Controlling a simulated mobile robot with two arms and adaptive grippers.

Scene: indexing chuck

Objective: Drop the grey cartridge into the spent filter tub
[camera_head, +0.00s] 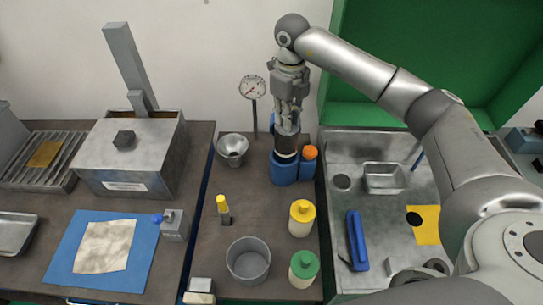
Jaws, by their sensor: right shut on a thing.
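My right gripper (287,122) points straight down over the blue chuck (284,169) in the middle of the bench. It is shut on a grey piece, which I take for the grey cartridge (287,129); the fingers hide most of it. Its lower end meets the dark cylinder on top of the chuck, and I cannot tell whether it is seated or clear. A round grey open tub (248,261), which looks like the spent filter tub, stands at the front of the bench and looks empty. My left gripper is not in view.
A yellow-capped bottle (302,218) and a green-capped bottle (303,269) stand right of the tub. A yellow-handled tool (223,209) stands behind it. A metal funnel (232,149) and a dial gauge (253,89) are left of the chuck. An orange-topped blue part (309,154) adjoins it.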

